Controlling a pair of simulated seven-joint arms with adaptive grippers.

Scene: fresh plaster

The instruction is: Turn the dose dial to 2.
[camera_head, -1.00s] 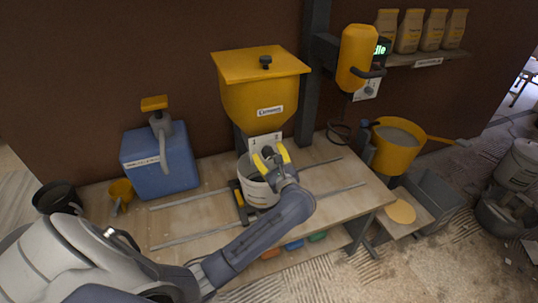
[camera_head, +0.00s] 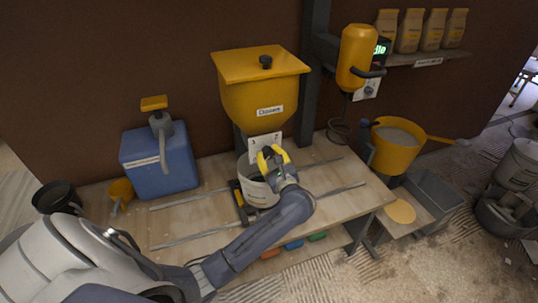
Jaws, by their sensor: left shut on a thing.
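The yellow hopper (camera_head: 258,92) stands at the back of the bench, with a white label on its front. Below it is a white dial plate (camera_head: 262,147) with dark marks; its lower middle is hidden behind my gripper. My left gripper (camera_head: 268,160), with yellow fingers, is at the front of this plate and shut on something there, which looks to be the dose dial. The dial itself and its pointer are hidden by the fingers. A white bucket (camera_head: 256,192) stands below the hopper, partly behind my left arm. My right gripper is not in view.
A blue container with a pump (camera_head: 160,160) and a small yellow cup (camera_head: 121,190) stand at the left. The yellow mixer (camera_head: 358,57) hangs at the right above a yellow pail (camera_head: 395,150). Metal rails (camera_head: 335,191) run along the bench.

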